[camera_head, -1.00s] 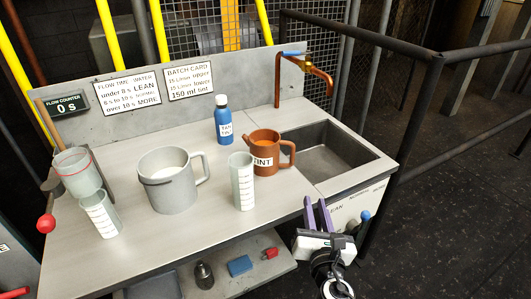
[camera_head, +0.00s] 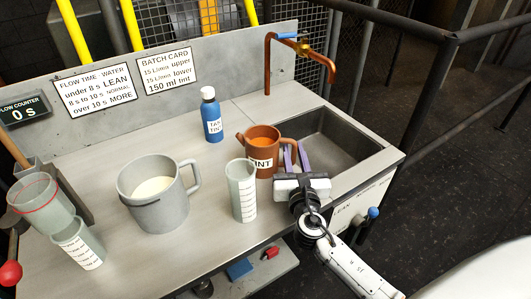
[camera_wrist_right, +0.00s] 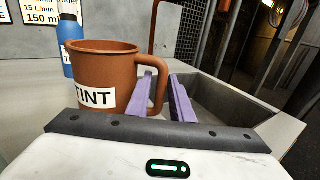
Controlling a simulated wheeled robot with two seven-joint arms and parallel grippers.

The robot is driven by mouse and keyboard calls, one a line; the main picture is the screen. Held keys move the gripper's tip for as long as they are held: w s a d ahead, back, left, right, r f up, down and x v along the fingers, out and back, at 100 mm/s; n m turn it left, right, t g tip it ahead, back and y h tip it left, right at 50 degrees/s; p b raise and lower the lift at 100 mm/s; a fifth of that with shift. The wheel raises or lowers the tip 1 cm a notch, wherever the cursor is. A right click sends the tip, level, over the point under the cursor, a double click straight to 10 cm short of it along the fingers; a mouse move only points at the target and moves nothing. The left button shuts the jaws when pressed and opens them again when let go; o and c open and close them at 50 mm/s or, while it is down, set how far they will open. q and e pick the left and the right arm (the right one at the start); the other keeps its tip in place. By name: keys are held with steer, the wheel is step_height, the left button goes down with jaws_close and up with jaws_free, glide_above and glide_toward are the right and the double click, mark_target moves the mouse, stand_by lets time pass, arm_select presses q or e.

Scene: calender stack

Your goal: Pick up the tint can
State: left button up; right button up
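The tint can (camera_head: 262,150) is a brown-orange mug with a white TINT label and orange contents. It stands upright on the bench, left of the sink. In the right wrist view the can (camera_wrist_right: 105,70) fills the upper left, with its handle on the right. My right gripper (camera_head: 291,157) is at the handle side. Its two purple fingers (camera_wrist_right: 163,97) are apart, one on each side of the handle in that view; a gap shows, and I cannot tell whether either finger touches it. My left gripper is out of view.
A clear measuring beaker (camera_head: 242,190) stands close in front of the can, and a blue tint bottle (camera_head: 212,118) behind it. A grey jug (camera_head: 155,200) is to the left. The sink (camera_head: 335,145) with a copper tap (camera_head: 300,52) lies right.

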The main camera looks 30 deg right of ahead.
steer(key=x, duration=0.4)
steer(key=shift+d, duration=0.15)
jaws_close()
stand_by(1.0)
steer(key=shift+w+r, duration=0.1)
steer(key=shift+r, duration=0.05)
